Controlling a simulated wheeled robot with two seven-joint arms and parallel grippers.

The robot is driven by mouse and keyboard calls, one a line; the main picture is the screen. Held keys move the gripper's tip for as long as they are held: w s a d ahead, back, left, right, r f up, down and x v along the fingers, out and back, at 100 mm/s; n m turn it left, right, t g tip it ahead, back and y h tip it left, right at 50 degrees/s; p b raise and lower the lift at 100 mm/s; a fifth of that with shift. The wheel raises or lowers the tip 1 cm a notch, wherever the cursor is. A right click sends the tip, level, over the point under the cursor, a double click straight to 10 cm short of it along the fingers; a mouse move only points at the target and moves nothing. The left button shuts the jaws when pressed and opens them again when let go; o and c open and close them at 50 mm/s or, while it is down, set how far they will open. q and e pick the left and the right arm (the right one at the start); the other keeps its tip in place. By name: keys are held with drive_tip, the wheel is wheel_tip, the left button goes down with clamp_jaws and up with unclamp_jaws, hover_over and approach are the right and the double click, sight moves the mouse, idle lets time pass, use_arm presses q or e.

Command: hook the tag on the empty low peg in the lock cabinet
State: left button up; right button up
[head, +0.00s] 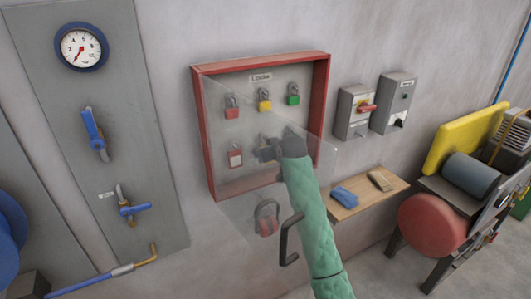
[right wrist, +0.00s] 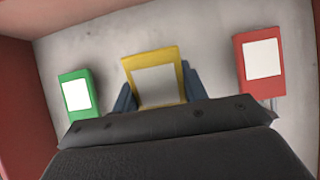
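The red-framed lock cabinet (head: 324,112) hangs on the wall, with a clear door panel swung out. My right gripper (head: 268,150) is inside it at the low row; its fingers also show in the right wrist view (right wrist: 158,92). They are closed against both sides of a yellow tag with a pale label (right wrist: 157,84). A red tag (head: 235,156) hangs left of the gripper in the head view and shows at right in the wrist view (right wrist: 262,60). A green tag (right wrist: 76,95) is on the other side. The middle peg and the yellow tag's top are hidden. My left gripper is out of view.
Red (head: 231,112), yellow (head: 264,105) and green (head: 293,99) padlocks hang in the upper row. A dark handle (head: 286,243) is beside my right arm. A wooden shelf (head: 350,207) and switch boxes (head: 356,109) are to the right.

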drive_tip(key=o, duration=0.5)
drive_tip(key=shift+f, duration=0.25)
drive_tip(key=shift+r, duration=0.1)
